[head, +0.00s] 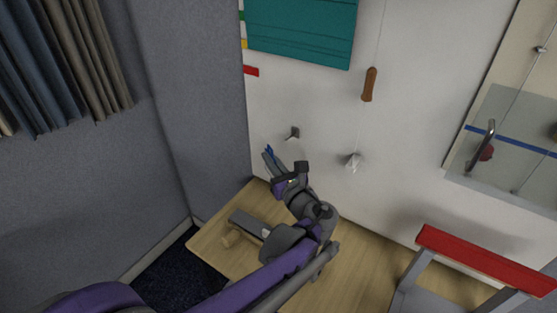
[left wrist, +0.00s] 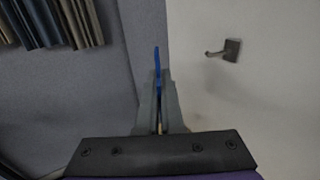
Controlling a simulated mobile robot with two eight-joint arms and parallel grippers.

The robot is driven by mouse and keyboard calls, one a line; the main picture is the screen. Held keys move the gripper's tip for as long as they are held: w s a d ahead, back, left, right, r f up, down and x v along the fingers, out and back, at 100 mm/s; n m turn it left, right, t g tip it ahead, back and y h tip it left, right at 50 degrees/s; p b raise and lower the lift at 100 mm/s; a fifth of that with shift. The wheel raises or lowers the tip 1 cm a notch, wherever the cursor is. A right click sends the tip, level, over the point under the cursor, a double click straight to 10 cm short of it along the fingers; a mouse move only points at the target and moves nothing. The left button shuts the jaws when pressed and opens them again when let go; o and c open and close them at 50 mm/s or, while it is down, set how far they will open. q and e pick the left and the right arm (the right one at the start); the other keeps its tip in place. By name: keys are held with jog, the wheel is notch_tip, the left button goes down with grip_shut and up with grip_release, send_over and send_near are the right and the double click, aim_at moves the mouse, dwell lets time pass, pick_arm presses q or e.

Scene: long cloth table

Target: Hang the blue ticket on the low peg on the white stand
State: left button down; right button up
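My left gripper (head: 269,156) is raised near the white stand (head: 320,120) and is shut on the blue ticket (head: 269,149). In the left wrist view the blue ticket (left wrist: 157,62) is a thin strip seen edge-on, sticking out past the fingertips (left wrist: 159,90). A small grey peg (head: 293,133) projects from the white surface, a little right of and above the fingertips in the head view. The peg (left wrist: 226,50) also shows in the left wrist view, right of the ticket and apart from it. The ticket's hole is not visible. My right gripper is not in view.
A brown wooden handle (head: 370,84) and a pale crumpled-looking piece (head: 354,160) hang right of the peg. A teal panel (head: 302,30) is above. A wooden top (head: 370,262) lies below. A red-topped frame (head: 484,260) stands at right. A grey wall (head: 195,90) is left.

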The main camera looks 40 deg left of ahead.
pick_arm(q)
jog(key=shift+w+a+f+b, duration=0.2)
jog(key=shift+w+b, duration=0.1)
jog(key=shift+w, duration=1.15)
jog(key=shift+w+a+f+b, duration=0.1)
jog(key=shift+w+f+b, duration=0.15)
jog(key=shift+w, duration=1.2)
jog(key=shift+w+a+f+b, duration=0.15)
jog(key=shift+w+b, duration=0.2)
jog(key=shift+w, duration=1.1)
jog(key=c, duration=1)
grip_release()
jog(key=shift+d, duration=0.15)
